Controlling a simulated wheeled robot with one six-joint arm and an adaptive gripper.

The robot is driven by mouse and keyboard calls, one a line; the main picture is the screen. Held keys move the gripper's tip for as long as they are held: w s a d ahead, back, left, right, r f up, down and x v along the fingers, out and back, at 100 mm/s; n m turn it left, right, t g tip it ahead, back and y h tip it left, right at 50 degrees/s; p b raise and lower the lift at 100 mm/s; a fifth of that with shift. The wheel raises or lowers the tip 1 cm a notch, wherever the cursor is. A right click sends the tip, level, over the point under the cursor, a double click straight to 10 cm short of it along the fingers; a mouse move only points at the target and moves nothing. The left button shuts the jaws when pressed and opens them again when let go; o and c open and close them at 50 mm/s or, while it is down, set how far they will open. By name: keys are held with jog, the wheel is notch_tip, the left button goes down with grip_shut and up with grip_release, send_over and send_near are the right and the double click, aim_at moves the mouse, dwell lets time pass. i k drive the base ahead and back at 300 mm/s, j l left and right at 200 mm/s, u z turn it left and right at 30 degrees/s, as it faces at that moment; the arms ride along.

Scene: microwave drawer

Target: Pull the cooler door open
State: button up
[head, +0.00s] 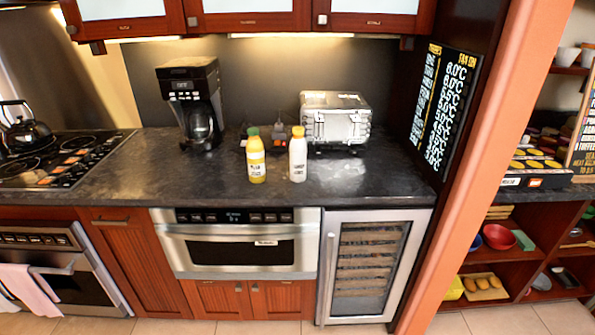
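The cooler (370,268) stands under the counter at the right, in the head view. Its door has a pale steel frame around a dark glass pane, with several wooden racks showing behind the glass. The door looks shut, flush with the cabinet front. A long vertical handle (327,275) runs down the left side of the door. My gripper is not in view, so its place relative to the handle cannot be seen.
A steel microwave drawer (240,245) sits left of the cooler, above wooden cabinet doors (245,299). An orange post (470,150) rises close to the cooler's right. The counter (270,190) holds two bottles, a coffee maker and a toaster. Tiled floor (340,328) shows in front.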

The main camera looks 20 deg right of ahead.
aim_at(418, 217)
jog(key=i+l, duration=0.4)
jog(key=i+l+u, duration=0.1)
jog(key=i+l, duration=0.25)
jog(key=l, duration=0.2)
